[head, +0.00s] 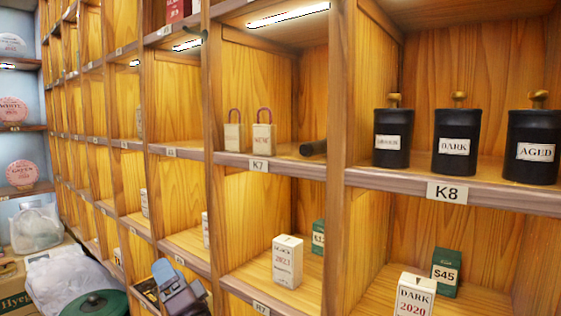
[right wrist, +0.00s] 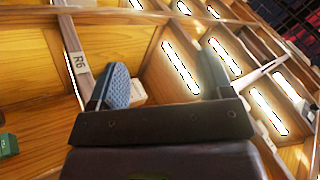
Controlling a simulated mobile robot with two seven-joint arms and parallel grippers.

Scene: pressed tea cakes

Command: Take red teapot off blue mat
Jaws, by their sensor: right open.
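No red teapot and no blue mat show in either view. My right gripper (head: 166,280) is low in the head view, in front of the wooden shelves. In the right wrist view my right gripper (right wrist: 163,82) has its two fingers wide apart with nothing between them. A small pale box (right wrist: 138,92) shows behind one finger, on a shelf. My left gripper is not in view.
A wooden shelf wall (head: 335,172) fills most of the head view. Below are white boxes (head: 288,262) and green boxes (head: 445,272). White bags (head: 70,272) lie at lower left.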

